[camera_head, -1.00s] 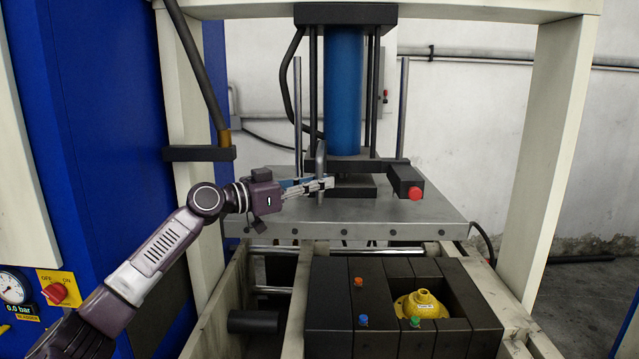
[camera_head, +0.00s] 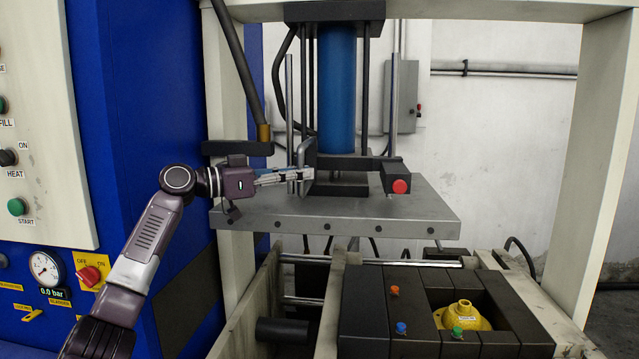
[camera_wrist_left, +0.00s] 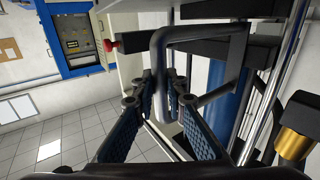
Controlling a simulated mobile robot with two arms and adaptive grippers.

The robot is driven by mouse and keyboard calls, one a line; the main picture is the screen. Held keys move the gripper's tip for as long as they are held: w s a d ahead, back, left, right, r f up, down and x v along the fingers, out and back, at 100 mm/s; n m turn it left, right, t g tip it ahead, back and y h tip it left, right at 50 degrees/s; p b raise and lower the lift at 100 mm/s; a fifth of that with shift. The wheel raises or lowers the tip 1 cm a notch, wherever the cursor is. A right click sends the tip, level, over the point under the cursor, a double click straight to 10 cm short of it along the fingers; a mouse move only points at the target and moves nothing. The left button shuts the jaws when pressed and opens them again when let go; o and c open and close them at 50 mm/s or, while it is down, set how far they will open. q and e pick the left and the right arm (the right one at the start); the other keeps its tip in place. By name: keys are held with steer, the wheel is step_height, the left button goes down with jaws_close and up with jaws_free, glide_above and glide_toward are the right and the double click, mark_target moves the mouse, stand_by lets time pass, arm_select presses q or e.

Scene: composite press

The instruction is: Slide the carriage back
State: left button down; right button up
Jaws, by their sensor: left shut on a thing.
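The carriage is a thick grey plate (camera_head: 350,218) carrying a blue cylinder (camera_head: 337,90) and a black block with a red button (camera_head: 399,186). A bent grey metal handle (camera_head: 303,152) stands at its left side. My left gripper (camera_head: 306,174) reaches in from the left and is shut on this handle. In the left wrist view the handle (camera_wrist_left: 158,50) passes between the two blue-padded fingers. The fingers hide part of the handle. My right gripper is not in view.
The press's cream posts (camera_head: 603,170) stand on both sides. A dark mould (camera_head: 365,300) with a yellow part (camera_head: 463,316) sits in front, below the plate. Metal rails (camera_head: 303,300) run across the frame. A blue cabinet (camera_head: 110,140) is at the left.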

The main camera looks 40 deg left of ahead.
arm_select(q)
steer(key=shift+a+r, duration=0.1)
steer(key=shift+r, duration=0.05)
steer(key=c, duration=2.3)
jaws_free()
steer(key=shift+a, duration=0.1)
steer(key=o, duration=0.4)
steer(key=shift+a, duration=0.1)
steer(key=shift+c, duration=0.2)
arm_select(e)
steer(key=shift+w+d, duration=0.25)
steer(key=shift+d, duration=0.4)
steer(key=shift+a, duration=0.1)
arm_select(q)
steer(key=v, duration=0.7)
steer(key=shift+s, duration=0.2)
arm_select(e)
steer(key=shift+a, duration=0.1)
arm_select(q)
steer(key=shift+a, duration=0.1)
